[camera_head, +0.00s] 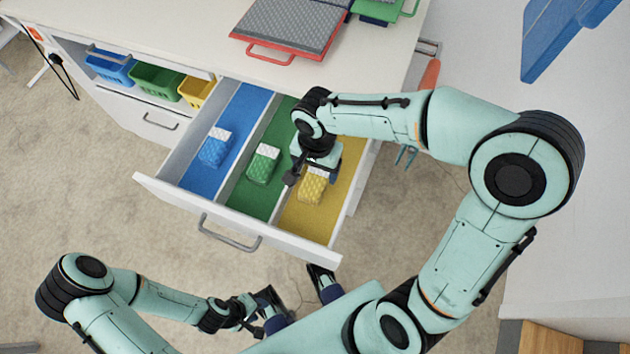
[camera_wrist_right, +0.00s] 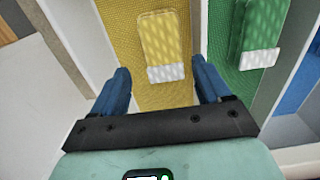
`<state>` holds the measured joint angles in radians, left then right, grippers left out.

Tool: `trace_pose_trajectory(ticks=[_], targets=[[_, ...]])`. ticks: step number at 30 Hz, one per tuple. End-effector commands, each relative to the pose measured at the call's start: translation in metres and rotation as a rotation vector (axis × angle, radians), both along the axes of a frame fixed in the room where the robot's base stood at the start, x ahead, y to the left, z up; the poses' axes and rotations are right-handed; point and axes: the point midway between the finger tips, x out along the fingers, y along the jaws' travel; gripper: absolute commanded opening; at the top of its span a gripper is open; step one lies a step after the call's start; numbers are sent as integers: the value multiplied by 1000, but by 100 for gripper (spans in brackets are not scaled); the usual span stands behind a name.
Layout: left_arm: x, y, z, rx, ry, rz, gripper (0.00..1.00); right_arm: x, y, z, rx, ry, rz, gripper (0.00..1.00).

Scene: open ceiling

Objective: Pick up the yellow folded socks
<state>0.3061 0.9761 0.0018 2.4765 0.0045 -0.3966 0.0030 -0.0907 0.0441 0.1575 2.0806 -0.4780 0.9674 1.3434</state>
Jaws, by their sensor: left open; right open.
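The yellow folded socks (camera_head: 312,188) lie in the yellow compartment (camera_head: 309,220) of an open drawer, at its right side. In the right wrist view the yellow socks (camera_wrist_right: 160,40) lie ahead of the fingers, white cuff (camera_wrist_right: 166,73) toward the gripper. My right gripper (camera_wrist_right: 163,88) is open above the yellow compartment, its blue fingers apart and nothing between them. In the head view my right wrist partly covers the socks. My left gripper (camera_head: 297,296) is open and empty, low in front of the drawer.
Green socks (camera_head: 263,164) lie in the green compartment and blue socks (camera_head: 215,147) in the blue one. Low white dividers separate the compartments. The drawer front (camera_head: 240,222) has a metal handle. Blue, green and yellow baskets (camera_head: 157,82) stand in a shelf to the left.

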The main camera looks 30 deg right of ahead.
Motion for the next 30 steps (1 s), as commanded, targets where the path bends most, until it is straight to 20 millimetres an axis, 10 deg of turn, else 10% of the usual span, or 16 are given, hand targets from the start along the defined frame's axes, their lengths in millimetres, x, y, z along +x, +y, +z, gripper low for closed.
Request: trace_pose_trajectory(ticks=[20, 25, 30], targets=[[3, 0, -6, 1, -12, 3, 43, 3, 0, -53, 2, 1, 0, 77], [3, 0, -6, 1, -11, 3, 43, 3, 0, -53, 2, 1, 0, 33], [3, 0, -6, 2, -11, 2, 43, 3, 0, -53, 2, 1, 0, 33]])
